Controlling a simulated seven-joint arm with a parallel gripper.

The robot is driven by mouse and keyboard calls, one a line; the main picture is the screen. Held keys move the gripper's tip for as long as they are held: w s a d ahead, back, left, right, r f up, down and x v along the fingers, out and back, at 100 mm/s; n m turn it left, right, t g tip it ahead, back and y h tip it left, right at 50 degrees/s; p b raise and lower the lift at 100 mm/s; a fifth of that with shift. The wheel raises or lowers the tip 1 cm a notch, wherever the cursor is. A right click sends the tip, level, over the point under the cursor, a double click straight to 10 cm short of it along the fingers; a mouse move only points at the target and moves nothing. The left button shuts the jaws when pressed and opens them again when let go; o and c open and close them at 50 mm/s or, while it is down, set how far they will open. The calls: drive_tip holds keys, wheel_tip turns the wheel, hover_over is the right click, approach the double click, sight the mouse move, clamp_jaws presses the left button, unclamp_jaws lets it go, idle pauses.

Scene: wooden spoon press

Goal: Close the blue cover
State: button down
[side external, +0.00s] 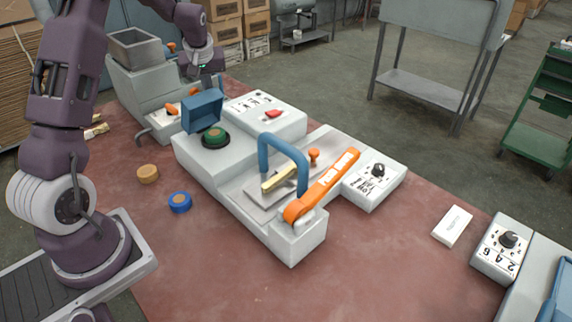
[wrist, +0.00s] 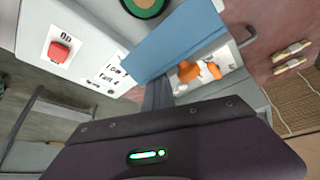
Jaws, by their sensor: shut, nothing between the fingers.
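The blue cover (side external: 203,110) stands open, tilted up behind the green button (side external: 214,137) on the grey machine. The button is uncovered. In the wrist view the blue cover (wrist: 178,48) spans the upper middle, with part of the green button (wrist: 146,5) at the top edge. My gripper (side external: 211,82) is just behind the cover's upper edge, its fingertips partly hidden by it. In the wrist view the dark fingers (wrist: 158,94) are together, empty, and close to the cover's near edge. I cannot tell whether they touch it.
A red switch (side external: 272,114) sits right of the button. A blue handle (side external: 284,150) and an orange lever (side external: 325,184) rise from the machine's front. A grey hopper machine (side external: 140,78) stands behind. A tan disc (side external: 148,174) and a blue disc (side external: 180,202) lie on the red table.

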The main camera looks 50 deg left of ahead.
sight(210, 93)
drive_tip(key=d+f, duration=0.2)
drive_tip(key=f, duration=0.1)
drive_tip(key=shift+s+g+h, duration=0.3)
drive_tip(key=shift+s, duration=0.1)
drive_tip(key=shift+w+a, duration=0.15)
drive_tip(key=shift+w, duration=0.05)
drive_tip(key=shift+a+r, duration=0.15)
drive_tip(key=shift+r, duration=1.7)
drive_tip(key=shift+a+r, duration=0.1)
drive_tip(key=shift+r, duration=1.75)
drive_tip(key=s+d+r+m+t+h, duration=0.1)
drive_tip(key=s+d+r+m, duration=0.3)
drive_tip(key=d, duration=0.6)
drive_tip(key=s+d+r+m+t+h, duration=0.1)
drive_tip(key=s+d+r, duration=0.5)
drive_tip(key=d, duration=0.4)
drive_tip(key=s+d+f+m+t+h, duration=0.1)
drive_tip(key=s+d+m, duration=0.6)
drive_tip(key=s+d, duration=0.6)
drive_tip(key=s, duration=0.3)
drive_tip(key=shift+s+f+h, duration=0.4)
